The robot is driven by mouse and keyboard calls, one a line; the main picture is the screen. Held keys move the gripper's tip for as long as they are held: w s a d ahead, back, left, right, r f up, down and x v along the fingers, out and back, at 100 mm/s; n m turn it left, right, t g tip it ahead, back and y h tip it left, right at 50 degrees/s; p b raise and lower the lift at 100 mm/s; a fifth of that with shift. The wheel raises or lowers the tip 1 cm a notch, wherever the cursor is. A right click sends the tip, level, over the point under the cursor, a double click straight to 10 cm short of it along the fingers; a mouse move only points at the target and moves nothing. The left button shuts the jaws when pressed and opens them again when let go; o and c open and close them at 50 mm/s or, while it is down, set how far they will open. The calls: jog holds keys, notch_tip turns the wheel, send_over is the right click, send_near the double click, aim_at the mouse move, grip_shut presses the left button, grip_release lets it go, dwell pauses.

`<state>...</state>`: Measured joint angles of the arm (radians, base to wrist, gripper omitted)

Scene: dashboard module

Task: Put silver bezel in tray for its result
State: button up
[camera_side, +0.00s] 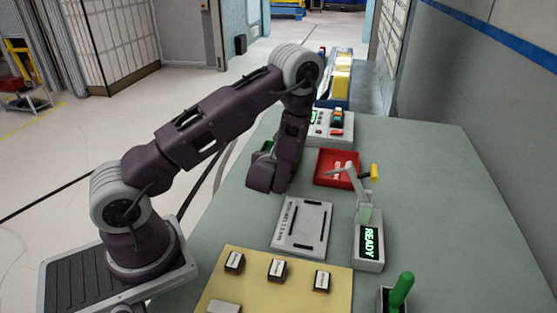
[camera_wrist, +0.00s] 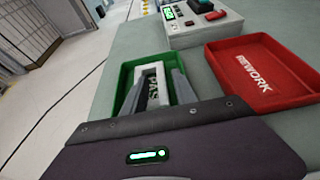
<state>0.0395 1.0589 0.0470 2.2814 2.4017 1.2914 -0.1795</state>
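A silver bezel (camera_wrist: 150,68), a light rectangular frame, lies in the green tray (camera_wrist: 125,74) in the wrist view; white letters on the tray, partly covered, show through it. My gripper (camera_wrist: 157,80) is over that tray, with one grey finger on each side of the bezel. The fingers look spread, with a small gap at the right. In the side view my gripper (camera_side: 266,180) points down and mostly hides the green tray (camera_side: 267,146) and the bezel. The red REWORK tray (camera_wrist: 258,72) stands to the right and looks empty.
A grey box (camera_wrist: 203,26) with a lit green display and buttons stands behind the trays. In the side view, a grey fixture (camera_side: 303,228), a lever device (camera_side: 369,245) reading READY and a tan board (camera_side: 250,265) with small dark blocks lie nearer.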

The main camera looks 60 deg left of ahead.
jog(key=v, duration=0.7)
jog(key=shift+s+d+r, duration=0.1)
jog(key=shift+s+d, duration=0.1)
jog(key=s+a+r+n+g+y, duration=0.45)
jog(key=s+r+n, duration=0.35)
jog(key=r, duration=0.3)
jog(key=s+d+r+n+g+h, duration=0.25)
jog(key=s+n+g, duration=0.35)
jog(key=s+n, duration=0.5)
jog(key=s+d+n+t+h, duration=0.2)
jog(key=s+d+n+h, duration=0.3)
jog(key=d, duration=0.6)
jog(key=w+d+r+n+t+h, duration=0.2)
jog(key=d+r+h, duration=0.4)
jog(key=d, duration=0.3)
jog(key=n+t, duration=0.1)
jog(key=t, duration=0.1)
jog(key=shift+w+d+t, duration=0.35)
